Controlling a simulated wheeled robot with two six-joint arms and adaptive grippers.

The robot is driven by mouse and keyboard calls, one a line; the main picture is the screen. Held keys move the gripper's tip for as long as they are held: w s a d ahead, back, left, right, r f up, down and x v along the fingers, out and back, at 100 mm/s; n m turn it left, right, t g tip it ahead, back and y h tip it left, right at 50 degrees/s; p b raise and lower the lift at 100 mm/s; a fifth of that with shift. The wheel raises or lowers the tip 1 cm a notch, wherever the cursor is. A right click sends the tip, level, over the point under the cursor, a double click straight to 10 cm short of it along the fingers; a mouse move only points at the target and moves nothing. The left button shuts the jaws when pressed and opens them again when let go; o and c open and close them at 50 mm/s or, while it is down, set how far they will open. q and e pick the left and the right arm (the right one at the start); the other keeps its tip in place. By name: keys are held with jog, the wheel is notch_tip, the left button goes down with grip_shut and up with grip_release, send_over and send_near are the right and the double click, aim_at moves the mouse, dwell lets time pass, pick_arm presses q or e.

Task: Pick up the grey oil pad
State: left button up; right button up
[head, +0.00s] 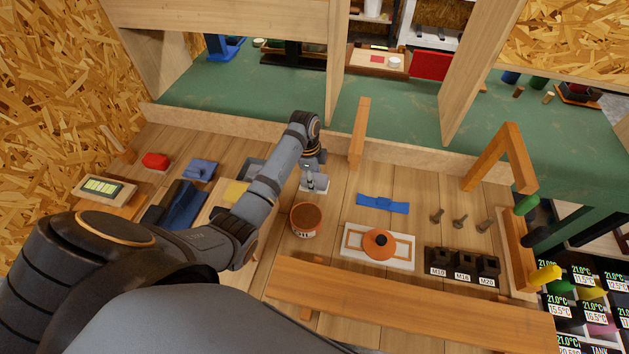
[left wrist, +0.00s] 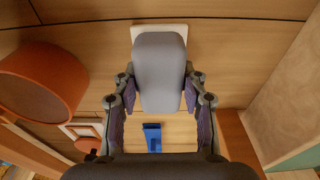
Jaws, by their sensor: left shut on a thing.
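The grey oil pad (left wrist: 159,70) is a smooth, rounded grey block between the two fingers of my left gripper (left wrist: 160,105) in the left wrist view. The fingers press on its sides, and a pale square plate (left wrist: 160,31) shows behind its far end. In the head view my left gripper (head: 313,177) is low over the bench, near a pale plate, with the pad mostly hidden there. I cannot tell whether the pad is clear of the plate. My right gripper is not in view.
A wooden post (head: 359,133) rises nearby. A wooden rail (head: 410,307) crosses the front.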

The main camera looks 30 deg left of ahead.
aim_at(315, 176)
pick_arm(q)
jog(key=shift+r+b, duration=0.3)
jog(key=shift+b, duration=0.15)
notch_tip(315, 176, up, 3)
jog(key=shift+w+f+b, duration=0.1)
jog(key=shift+b, duration=0.6)
jog(key=s+d+r+p, duration=0.9)
jog(key=s+r+p, duration=0.1)
jog(key=shift+s, duration=0.4)
